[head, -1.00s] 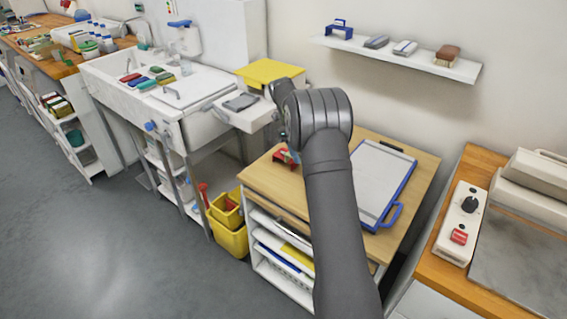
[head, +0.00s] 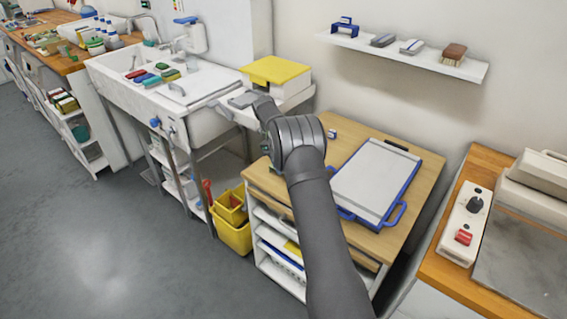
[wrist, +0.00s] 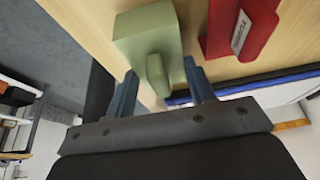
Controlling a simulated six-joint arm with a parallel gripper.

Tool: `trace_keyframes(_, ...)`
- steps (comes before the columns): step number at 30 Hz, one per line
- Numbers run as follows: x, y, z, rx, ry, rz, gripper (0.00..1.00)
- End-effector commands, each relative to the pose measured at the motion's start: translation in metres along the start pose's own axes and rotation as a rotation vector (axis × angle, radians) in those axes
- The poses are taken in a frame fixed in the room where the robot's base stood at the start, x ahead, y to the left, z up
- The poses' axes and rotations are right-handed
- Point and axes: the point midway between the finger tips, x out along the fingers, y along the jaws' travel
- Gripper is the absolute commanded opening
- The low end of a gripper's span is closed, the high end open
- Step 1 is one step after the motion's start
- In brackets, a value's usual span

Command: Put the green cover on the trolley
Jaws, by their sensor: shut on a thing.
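My gripper (wrist: 162,88) shows in the wrist view, its two blue-grey fingers shut on the green cover (wrist: 150,30) at its rounded knob. The cover is a pale green block shape over a light wooden top. I cannot tell whether it touches the wood. In the head view my arm hides the gripper and the cover. The wooden top (head: 353,147) belongs to a white unit with open shelves, which may be the trolley; no wheels show.
A red labelled object (wrist: 238,28) lies close beside the cover. A blue-edged white tray (head: 375,178) with handles covers the right of the wooden top. A yellow-topped box (head: 276,71) stands behind to the left. A yellow bucket (head: 232,232) is on the floor left of the unit.

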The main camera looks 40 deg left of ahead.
Motion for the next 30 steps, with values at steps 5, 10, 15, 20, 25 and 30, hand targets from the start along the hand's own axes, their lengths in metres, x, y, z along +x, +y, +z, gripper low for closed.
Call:
trace_keyframes(5, 0.002, 0.0, 0.001, 0.0, 0.001, 0.0, 0.29)
trace_keyframes(10, 0.003, 0.0, 0.001, 0.0, 0.0, 0.0, 0.71)
trace_keyframes(15, 0.003, 0.0, 0.001, 0.0, 0.0, 0.0, 0.71)
trace_keyframes(20, 0.0, 0.0, 0.0, 0.0, 0.0, 0.0, 0.71)
trace_keyframes(25, -0.021, 0.0, 0.001, -0.001, -0.003, -0.003, 0.71)
trace_keyframes(30, -0.057, 0.0, 0.001, 0.0, -0.003, -0.003, 0.71)
